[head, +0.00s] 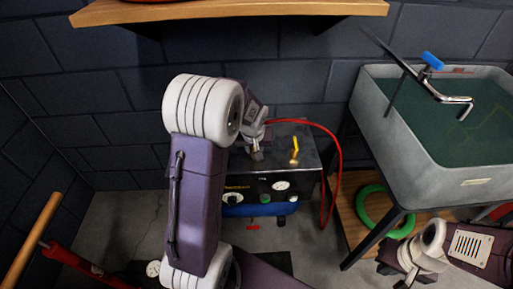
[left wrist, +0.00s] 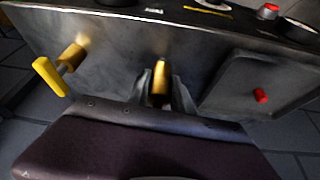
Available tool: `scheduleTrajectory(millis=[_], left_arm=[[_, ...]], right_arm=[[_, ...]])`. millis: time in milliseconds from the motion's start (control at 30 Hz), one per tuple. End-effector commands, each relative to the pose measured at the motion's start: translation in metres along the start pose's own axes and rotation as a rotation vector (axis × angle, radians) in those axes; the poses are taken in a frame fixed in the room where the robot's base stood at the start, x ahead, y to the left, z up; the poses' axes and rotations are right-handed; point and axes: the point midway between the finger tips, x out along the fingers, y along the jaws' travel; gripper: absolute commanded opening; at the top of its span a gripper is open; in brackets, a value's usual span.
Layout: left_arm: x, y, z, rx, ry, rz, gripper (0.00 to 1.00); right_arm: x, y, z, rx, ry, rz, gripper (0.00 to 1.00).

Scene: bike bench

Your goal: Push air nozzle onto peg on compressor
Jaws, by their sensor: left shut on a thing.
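The compressor (head: 318,160) stands against the wall, with a grey metal top and a front panel with dials. My left gripper (head: 257,154) points down at its top, left of the yellow-handled valve (head: 295,147). In the left wrist view my left gripper (left wrist: 166,95) is shut on a brass-coloured piece, seemingly the air nozzle (left wrist: 160,76). The red hose (head: 330,137) runs from near this gripper over the compressor's right side. The peg cannot be made out, so I cannot tell whether the nozzle is on it. My right gripper (head: 402,277) is low at right, fingers unclear.
The yellow valve handle (left wrist: 48,76) is beside the gripper in the left wrist view, with a red knob (left wrist: 261,95) in a recess opposite. A grey basin (head: 410,130) stands right of the compressor, above a green ring (head: 372,222). A wooden shelf (head: 230,11) hangs above.

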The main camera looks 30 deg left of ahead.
Motion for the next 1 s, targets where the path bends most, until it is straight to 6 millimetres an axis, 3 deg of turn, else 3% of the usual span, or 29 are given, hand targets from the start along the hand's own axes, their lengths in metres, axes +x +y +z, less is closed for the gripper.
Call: scheduleTrajectory(millis=[167,200,267,600,1000], left_arm=[[0.004,0.0,0.002,0.0,0.001,0.0,0.0],[0.003,0.0,0.001,0.0,0.001,0.0,0.36],[0.003,0.0,0.001,0.0,0.001,0.0,0.52],[-0.001,0.0,0.001,0.0,0.0,0.0,0.53],[-0.081,0.002,-0.001,0.002,0.003,-0.001,0.53]], right_arm=[[0.004,0.0,0.0,0.0,0.0,0.0,0.0],[0.003,0.0,0.0,0.0,0.0,0.0,0.0],[0.003,0.0,0.0,0.0,0.0,0.0,0.0],[0.0,0.0,0.0,0.0,0.0,0.0,0.0],[-0.041,-0.001,-0.004,0.0,0.0,0.0,0.0]])
